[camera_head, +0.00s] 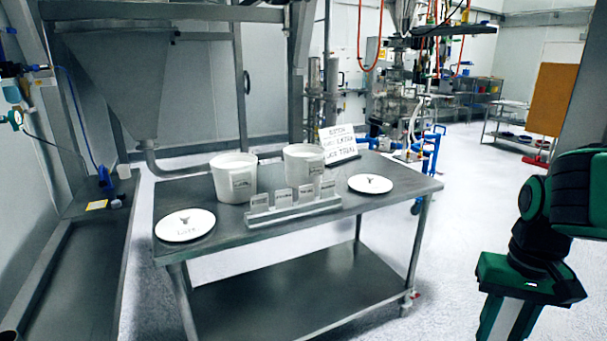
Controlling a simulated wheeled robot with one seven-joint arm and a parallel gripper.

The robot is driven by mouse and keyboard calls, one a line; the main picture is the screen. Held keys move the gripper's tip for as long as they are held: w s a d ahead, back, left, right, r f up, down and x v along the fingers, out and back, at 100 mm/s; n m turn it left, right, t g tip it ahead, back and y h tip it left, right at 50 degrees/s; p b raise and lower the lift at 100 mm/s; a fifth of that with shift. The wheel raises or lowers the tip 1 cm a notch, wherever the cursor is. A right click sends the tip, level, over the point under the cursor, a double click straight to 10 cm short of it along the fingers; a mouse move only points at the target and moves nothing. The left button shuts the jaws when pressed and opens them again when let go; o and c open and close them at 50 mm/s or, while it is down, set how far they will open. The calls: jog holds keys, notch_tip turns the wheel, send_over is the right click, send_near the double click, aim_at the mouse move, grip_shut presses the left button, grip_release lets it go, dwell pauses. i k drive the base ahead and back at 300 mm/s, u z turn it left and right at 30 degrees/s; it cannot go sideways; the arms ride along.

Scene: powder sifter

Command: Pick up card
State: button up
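Several small pale cards (306,193) stand upright in a row in a light-coloured holder (290,213) near the front edge of a steel table (395,204). Their print is too small to read. A larger white sign card (338,144) with handwritten-looking text leans upright at the back of the table. Which card is meant cannot be told. My gripper (510,318) hangs at the lower right, apart from the table and the cards. Its lower end is cut off by the frame, so its opening does not show clearly.
Two white buckets (233,180) (304,164) stand behind the holder. Round white lids (185,226) (371,184) lie at both sides. A steel frame with a hopper (115,80) stands at the left. The floor right of the table is mostly clear.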

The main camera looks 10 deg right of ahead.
aim_at(283, 199)
jog(key=z, duration=0.05)
jog(key=k, duration=0.45)
jog(key=u, duration=0.65)
jog(key=i, duration=1.8)
jog(key=z, duration=0.7)
